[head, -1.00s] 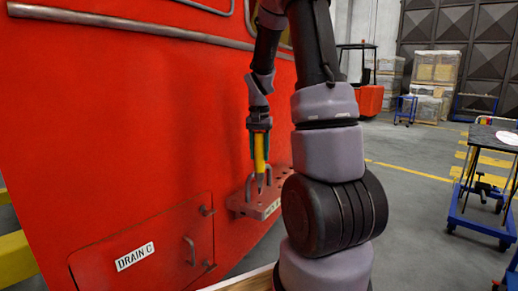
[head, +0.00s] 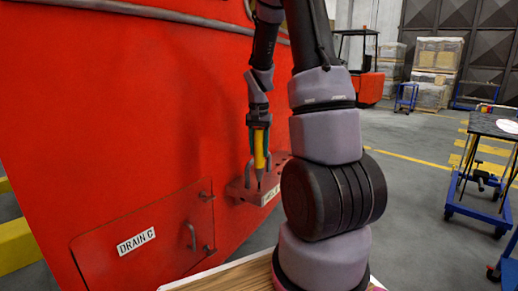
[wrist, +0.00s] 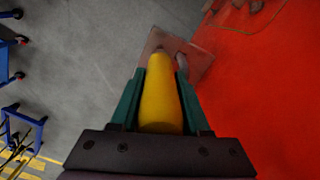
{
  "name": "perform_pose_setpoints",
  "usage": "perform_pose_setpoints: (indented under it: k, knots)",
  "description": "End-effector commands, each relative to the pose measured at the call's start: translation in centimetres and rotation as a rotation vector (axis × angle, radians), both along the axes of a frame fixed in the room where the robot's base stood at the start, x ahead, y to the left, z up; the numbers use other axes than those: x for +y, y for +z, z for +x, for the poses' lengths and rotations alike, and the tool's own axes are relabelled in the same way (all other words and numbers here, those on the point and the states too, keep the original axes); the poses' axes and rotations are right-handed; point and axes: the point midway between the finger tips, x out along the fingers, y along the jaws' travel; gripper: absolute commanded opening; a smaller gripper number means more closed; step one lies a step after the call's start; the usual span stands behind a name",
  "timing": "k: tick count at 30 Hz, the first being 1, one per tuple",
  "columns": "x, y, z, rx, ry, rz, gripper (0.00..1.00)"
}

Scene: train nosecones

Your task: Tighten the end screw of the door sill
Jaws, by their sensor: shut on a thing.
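My gripper (head: 260,135) is shut on a yellow-handled tool, likely a screwdriver (head: 259,153), that points down in the head view. The tool's yellow handle (wrist: 160,95) fills the space between the green fingers in the wrist view. Its tip is over or near the door sill (head: 241,194), a dark red step on the red train side with holes in its top and a label on its edge. The sill (wrist: 203,60) also shows past the handle in the wrist view. The end screw cannot be made out, and I cannot tell whether the tip touches anything.
A hatch marked DRAIN C (head: 150,250) with handles is left of the sill. A blue trolley (head: 478,200) stands at the right. Boxes (head: 436,70) and a red forklift (head: 366,80) are at the back. Grey floor between is clear.

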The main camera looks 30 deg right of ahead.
Motion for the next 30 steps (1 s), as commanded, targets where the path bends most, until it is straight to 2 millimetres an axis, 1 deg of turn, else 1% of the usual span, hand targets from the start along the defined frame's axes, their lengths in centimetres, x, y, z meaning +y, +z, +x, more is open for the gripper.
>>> perform_pose_setpoints:
  k: [30]
  knots:
    - [0.01, -0.59, 0.03, -0.001, 0.0, 0.001, 0.0]
